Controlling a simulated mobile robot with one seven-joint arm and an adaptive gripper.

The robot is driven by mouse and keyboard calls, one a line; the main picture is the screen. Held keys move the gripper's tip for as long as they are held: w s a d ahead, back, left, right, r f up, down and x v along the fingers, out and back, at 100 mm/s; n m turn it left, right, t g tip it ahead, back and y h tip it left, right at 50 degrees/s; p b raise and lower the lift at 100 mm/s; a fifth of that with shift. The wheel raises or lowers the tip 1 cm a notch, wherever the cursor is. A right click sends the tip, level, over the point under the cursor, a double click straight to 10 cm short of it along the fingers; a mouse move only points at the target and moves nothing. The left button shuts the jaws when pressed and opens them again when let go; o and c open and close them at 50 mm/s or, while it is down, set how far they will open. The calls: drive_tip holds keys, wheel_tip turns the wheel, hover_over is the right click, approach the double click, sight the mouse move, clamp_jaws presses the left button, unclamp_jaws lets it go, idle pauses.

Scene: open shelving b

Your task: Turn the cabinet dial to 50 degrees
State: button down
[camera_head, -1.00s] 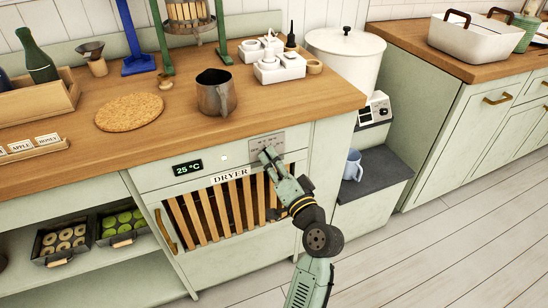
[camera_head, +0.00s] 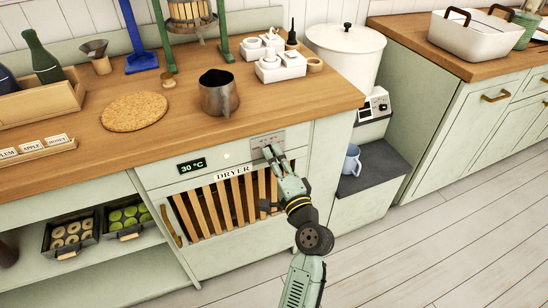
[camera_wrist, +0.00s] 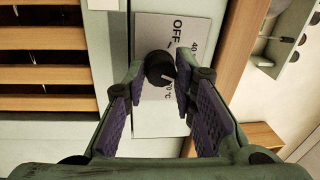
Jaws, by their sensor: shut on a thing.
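The dryer cabinet (camera_head: 205,175) has a pale green front with a slatted wooden door and a "DRYER" label. Its display (camera_head: 192,166) reads 30 °C. The dial (camera_wrist: 159,68) is a round black knob with a white pointer line, on a grey metal plate (camera_wrist: 150,30) marked "OFF", "40" and a partly covered "°C" marking. My gripper (camera_wrist: 158,76) is shut on the dial, with a finger on each side of it. In the head view my gripper (camera_head: 270,152) is at the plate and hides the dial.
The wooden countertop (camera_head: 170,140) overhangs just above the dial plate. A metal pitcher (camera_head: 219,95) and a cork mat (camera_head: 135,112) stand on it. A white pot (camera_head: 345,55) and a blue mug (camera_head: 352,158) are to the right. The floor in front is clear.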

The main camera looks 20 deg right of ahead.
idle(0.3)
drive_tip(key=c, duration=1.3)
unclamp_jaws()
